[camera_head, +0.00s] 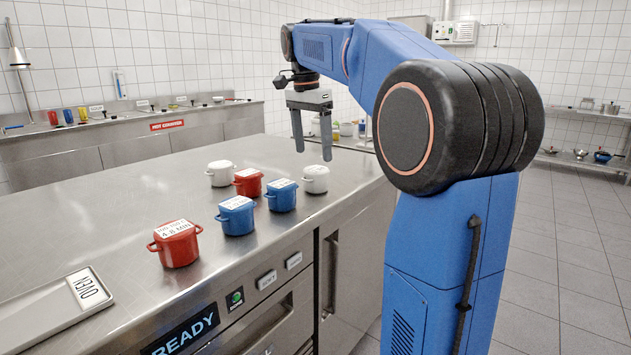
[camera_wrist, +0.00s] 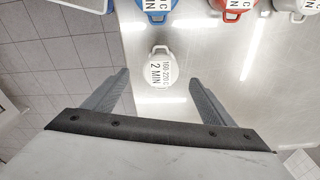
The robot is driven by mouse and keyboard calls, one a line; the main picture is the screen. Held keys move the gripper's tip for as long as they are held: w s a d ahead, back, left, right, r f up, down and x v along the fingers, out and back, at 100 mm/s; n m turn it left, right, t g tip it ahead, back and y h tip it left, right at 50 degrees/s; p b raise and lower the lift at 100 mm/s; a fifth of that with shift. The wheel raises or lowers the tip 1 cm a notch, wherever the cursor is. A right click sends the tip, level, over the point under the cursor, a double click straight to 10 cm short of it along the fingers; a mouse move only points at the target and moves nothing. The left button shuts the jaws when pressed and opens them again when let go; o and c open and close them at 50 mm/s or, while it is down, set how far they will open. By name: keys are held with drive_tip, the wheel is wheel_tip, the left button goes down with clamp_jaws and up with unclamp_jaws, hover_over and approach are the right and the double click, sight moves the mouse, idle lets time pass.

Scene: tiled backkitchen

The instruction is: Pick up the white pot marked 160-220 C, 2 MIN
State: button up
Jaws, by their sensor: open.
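The white pot marked 160-220 C, 2 MIN (camera_wrist: 158,70) stands upright on the steel counter (camera_head: 130,208). In the wrist view its label faces up and it lies between and just beyond my fingertips. In the head view it is the right-hand white pot (camera_head: 315,180), near the counter's right edge; its label is too small to read there. My gripper (camera_head: 312,153) is open and empty, pointing down above this pot and apart from it. Both fingers show in the wrist view (camera_wrist: 159,78).
Beside it stand a blue pot (camera_head: 282,196), a red pot (camera_head: 248,183) and another white pot (camera_head: 220,174). A nearer blue pot (camera_head: 236,217) and red pot (camera_head: 176,246) stand to the left. A tray marked OVEN (camera_head: 45,318) lies front left. Counter behind the pots is clear.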

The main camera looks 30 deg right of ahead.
sight(315, 169)
drive_tip(key=f, duration=0.3)
drive_tip(key=d+f, duration=0.1)
drive_tip(key=f, duration=0.5)
drive_tip(key=shift+w+d+f, duration=0.2)
drive_tip(key=shift+f, duration=0.1)
drive_tip(key=shift+c, duration=0.7)
drive_tip(key=c, duration=1.2)
